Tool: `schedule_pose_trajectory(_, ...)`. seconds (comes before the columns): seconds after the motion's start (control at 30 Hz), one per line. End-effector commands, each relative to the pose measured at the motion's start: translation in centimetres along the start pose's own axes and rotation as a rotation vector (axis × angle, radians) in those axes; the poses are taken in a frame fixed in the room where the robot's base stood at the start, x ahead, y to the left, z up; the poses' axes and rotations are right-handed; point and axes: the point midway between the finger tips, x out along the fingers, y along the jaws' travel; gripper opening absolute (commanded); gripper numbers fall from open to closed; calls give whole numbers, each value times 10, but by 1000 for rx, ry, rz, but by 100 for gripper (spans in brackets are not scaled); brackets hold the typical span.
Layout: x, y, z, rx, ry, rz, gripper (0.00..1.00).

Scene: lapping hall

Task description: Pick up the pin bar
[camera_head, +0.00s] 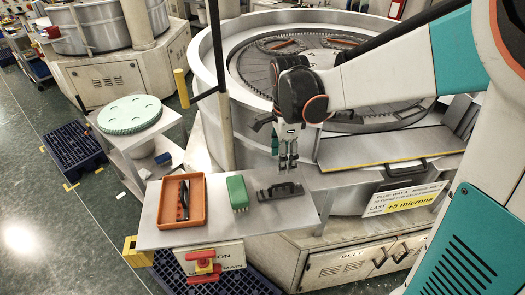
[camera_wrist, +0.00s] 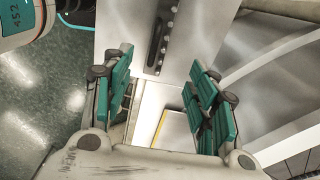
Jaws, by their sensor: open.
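The likely pin bar (camera_head: 280,191) is a dark grey bar with a raised handle, lying on the front metal side table (camera_head: 163,238). In the wrist view, a dark slotted bar with a row of small bright pins (camera_wrist: 157,42) shows at the top, and looks like the same thing. My gripper (camera_head: 288,164) points down just above and behind the bar in the head view, apart from it. In the wrist view my gripper (camera_wrist: 165,92) has its teal finger pads wide apart with nothing between them.
An orange tray (camera_head: 164,204) holding a dark handled piece and a green block (camera_head: 238,192) stand left of the bar. The big round lapping machine (camera_head: 207,75) rises behind. A metal plate (camera_head: 380,150) with a yellow edge lies right. A red-yellow switch (camera_head: 203,266) is in front.

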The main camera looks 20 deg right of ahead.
Motion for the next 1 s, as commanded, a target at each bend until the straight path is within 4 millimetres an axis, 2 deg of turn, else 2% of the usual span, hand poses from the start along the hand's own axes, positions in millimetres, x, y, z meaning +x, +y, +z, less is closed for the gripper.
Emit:
schedule_pose_trajectory(0.17, 24, -1, -1, 11, 0, 4, 53)
schedule_pose_trajectory(0.4, 68, -2, -1, 10, 0, 3, 53)
schedule_pose_trajectory(0.73, 95, -1, -1, 9, 0, 2, 53)
schedule_pose_trajectory(1.0, 131, -1, -1, 9, 0, 2, 53)
